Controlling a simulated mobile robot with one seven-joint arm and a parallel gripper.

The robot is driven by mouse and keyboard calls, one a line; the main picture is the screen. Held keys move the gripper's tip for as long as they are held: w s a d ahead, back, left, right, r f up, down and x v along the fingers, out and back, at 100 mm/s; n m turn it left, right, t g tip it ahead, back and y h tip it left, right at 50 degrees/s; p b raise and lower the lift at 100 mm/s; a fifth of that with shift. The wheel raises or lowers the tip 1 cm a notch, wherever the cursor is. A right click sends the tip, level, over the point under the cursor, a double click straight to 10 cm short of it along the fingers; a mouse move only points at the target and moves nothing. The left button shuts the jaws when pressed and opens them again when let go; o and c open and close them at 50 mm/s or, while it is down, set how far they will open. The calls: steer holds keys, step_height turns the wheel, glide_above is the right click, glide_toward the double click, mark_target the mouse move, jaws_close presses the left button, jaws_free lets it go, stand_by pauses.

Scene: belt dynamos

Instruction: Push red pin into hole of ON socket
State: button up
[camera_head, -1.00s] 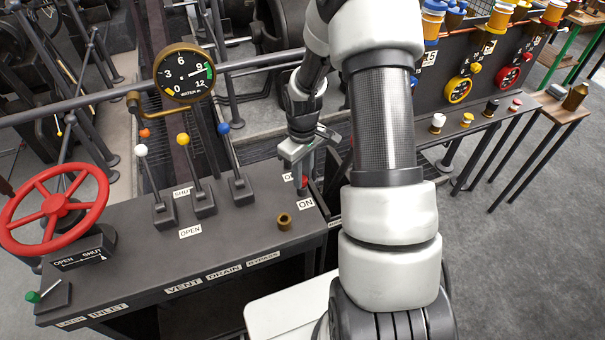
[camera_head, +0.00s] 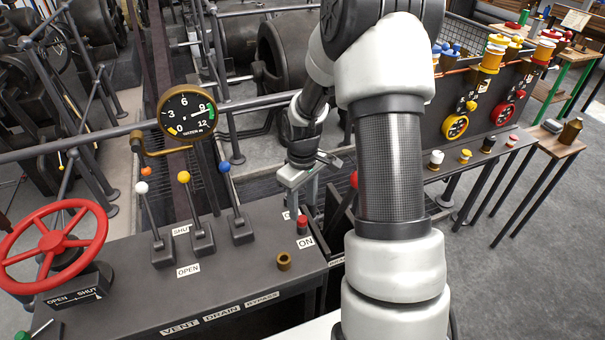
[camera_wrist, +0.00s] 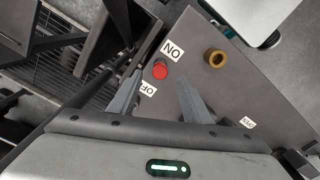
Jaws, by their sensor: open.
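The red pin (camera_head: 302,224) stands upright on the dark console top, just above the ON label (camera_head: 306,242); it also shows in the wrist view (camera_wrist: 160,70). Its lower part and the hole under it are hard to see, so I cannot tell how deep it sits. A brass ring socket (camera_head: 284,261) stands empty nearby, also in the wrist view (camera_wrist: 216,58). An OFF label, partly hidden by a finger, lies on the pin's other side. My gripper (camera_head: 300,195) is open and empty above the pin, pointing down, its fingers apart on either side in the wrist view.
Three levers with white, yellow and blue (camera_head: 225,168) knobs stand left of the pin. A round gauge (camera_head: 187,112) and railing rise behind them. A red handwheel (camera_head: 58,245) is at the far left. The console's right edge is close to the pin.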

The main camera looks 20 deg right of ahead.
step_height(320, 180, up, 13)
steer(key=p, duration=0.1)
stand_by(0.7)
step_height(320, 180, up, 8)
steer(key=t+p, duration=0.1)
steer(key=p, duration=0.1)
glide_above(302, 219)
steer(key=s+a, duration=0.2)
steer(key=s, duration=0.1)
steer(key=s+a+r+m+t+p, duration=0.1)
steer(key=s+a+r+m+p, duration=0.1)
steer(key=s+r, duration=0.45)
steer(key=s+a+r+m+t+p, duration=0.3)
steer(key=s+a+r, duration=0.1)
steer(key=s+r, duration=0.5)
steer(key=shift+s+a+r+t+p, duration=0.2)
steer(key=shift+s+r+t+p, duration=0.15)
steer(key=shift+s, duration=0.45)
steer(key=shift+f, duration=0.1)
